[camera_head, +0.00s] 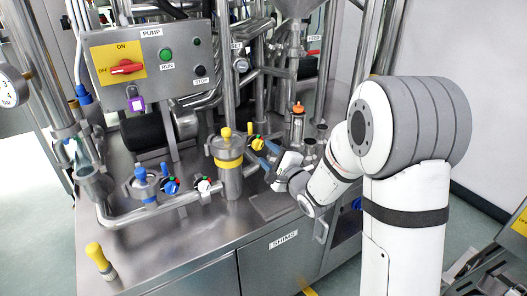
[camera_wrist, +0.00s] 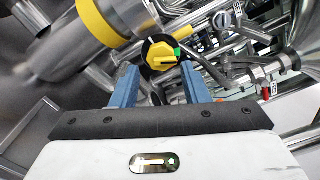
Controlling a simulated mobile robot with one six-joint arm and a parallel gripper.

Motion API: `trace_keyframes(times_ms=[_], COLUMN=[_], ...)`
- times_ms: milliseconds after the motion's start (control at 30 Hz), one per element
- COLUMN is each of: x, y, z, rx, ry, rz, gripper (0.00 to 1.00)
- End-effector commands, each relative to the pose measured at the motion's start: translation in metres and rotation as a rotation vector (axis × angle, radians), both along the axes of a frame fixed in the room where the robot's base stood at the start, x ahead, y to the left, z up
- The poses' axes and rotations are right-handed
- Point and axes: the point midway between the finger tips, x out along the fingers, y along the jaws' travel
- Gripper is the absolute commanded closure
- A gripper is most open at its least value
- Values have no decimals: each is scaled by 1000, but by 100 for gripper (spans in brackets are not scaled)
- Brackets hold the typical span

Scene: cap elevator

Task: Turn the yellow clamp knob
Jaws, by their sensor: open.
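The yellow clamp knob (camera_head: 257,143) is a round black-edged knob with a yellow face and a green mark. In the head view it sits right of the yellow-banded steel cylinder. In the wrist view the knob (camera_wrist: 160,56) faces me, just beyond and between my fingertips. My gripper (camera_head: 268,156) has blue fingers and points at the knob from the right. In the wrist view my gripper (camera_wrist: 159,80) is open, with a finger on either side of the knob's line. I cannot tell whether a finger touches it.
The yellow-banded cylinder (camera_head: 229,165) stands close left of the knob. A blue knob (camera_head: 170,187) and a white knob (camera_head: 204,186) sit further left. An orange-topped steel cylinder (camera_head: 298,122) and pipes stand behind. The steel bench front (camera_head: 200,240) is mostly clear.

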Motion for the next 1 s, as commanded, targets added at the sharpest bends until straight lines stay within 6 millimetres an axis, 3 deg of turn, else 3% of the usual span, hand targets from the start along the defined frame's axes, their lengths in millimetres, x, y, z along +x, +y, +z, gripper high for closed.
trace_keyframes(times_ms=[100, 300, 667, 833, 1000], x=[-17, -32, -33, -32, -45], y=[-12, -22, -24, -42, -83], z=[-1, -1, 0, 7, 14], rx=[-1, 0, -11, -211, -633], ry=[1, 1, -1, -13, 18], rz=[-3, -2, -5, -77, -168], gripper=[59, 59, 59, 59, 59])
